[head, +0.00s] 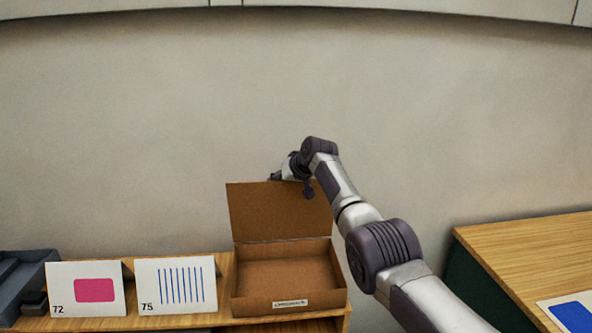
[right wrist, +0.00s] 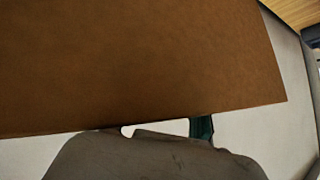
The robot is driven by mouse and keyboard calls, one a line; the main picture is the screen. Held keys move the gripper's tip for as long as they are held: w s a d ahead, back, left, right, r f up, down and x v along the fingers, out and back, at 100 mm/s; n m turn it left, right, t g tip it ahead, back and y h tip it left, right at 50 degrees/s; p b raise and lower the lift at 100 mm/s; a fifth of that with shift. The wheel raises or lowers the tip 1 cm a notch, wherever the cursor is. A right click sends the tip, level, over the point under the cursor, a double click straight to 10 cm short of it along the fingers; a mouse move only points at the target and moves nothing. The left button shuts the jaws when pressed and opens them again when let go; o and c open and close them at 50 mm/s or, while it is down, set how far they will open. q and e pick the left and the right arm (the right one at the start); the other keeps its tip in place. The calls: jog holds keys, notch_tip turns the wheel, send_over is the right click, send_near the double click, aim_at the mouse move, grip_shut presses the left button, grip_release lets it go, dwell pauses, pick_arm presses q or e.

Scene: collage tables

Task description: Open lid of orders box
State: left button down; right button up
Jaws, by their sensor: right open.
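The orders box (head: 290,306) is a brown cardboard box with a small white label on its front, standing on the wooden table. Its lid (head: 275,212) stands raised, tilted up and back from the rear edge, and the inside looks empty. The lid fills much of the right wrist view (right wrist: 140,60). My right gripper (head: 290,178) is at the lid's top edge, partly hidden behind it; its jaws are open. I cannot tell if it touches the lid. My left gripper is not in view.
Two white cards stand left of the box: one with a pink shape (head: 94,290), marked 72, and one with blue lines (head: 180,285), marked 75. A grey tray (head: 20,290) is at far left. Another wooden table (head: 530,250) is at right, and a plain wall is behind.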

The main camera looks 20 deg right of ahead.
jog(key=v, duration=1.1)
jog(key=shift+s+r, duration=0.25)
jog(key=shift+d, duration=0.15)
